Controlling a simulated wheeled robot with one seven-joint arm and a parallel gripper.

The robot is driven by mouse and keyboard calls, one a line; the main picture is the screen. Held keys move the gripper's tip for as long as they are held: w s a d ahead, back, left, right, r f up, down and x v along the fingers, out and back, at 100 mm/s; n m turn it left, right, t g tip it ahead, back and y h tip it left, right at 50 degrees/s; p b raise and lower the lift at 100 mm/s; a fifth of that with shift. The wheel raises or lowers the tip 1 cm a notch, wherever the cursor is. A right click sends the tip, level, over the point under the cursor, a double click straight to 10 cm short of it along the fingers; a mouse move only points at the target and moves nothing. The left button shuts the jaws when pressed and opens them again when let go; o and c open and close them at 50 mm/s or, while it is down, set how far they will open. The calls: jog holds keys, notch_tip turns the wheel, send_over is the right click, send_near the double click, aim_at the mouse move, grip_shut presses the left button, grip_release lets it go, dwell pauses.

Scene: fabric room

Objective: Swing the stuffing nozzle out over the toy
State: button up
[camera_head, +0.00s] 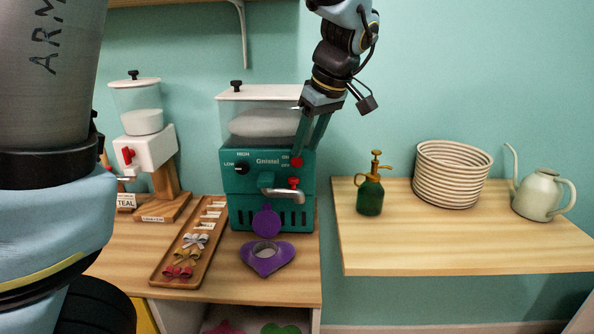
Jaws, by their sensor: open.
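The teal stuffing machine (266,165) stands at the back of the left counter, with white stuffing in its clear hopper. Its metal nozzle (280,193) is a short bent tube on the front, lying mostly sideways across the face, with a red knob (294,182) above its right end. A purple toy (283,261), heart-shaped with a pale round opening, lies on the counter in front of the machine. A purple disc shows just behind it. My gripper (307,148) is open at the machine's upper right front, fingers down, close to the red switch (297,162); contact cannot be told.
A wooden tray (170,267) of bows lies left of the toy. A white dispenser (146,150) stands further left. A right shelf (440,245) holds a green sprayer (370,192), a coiled basket (450,173) and a watering can (540,194). A gap separates counter and shelf.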

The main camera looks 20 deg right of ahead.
aim_at(294, 179)
jog(key=p+x, duration=0.1)
jog(key=x, duration=0.7)
jog(key=shift+w+f, duration=0.1)
jog(key=shift+f, duration=0.3)
jog(key=shift+c, duration=0.2)
grip_shut()
dwell(0.7)
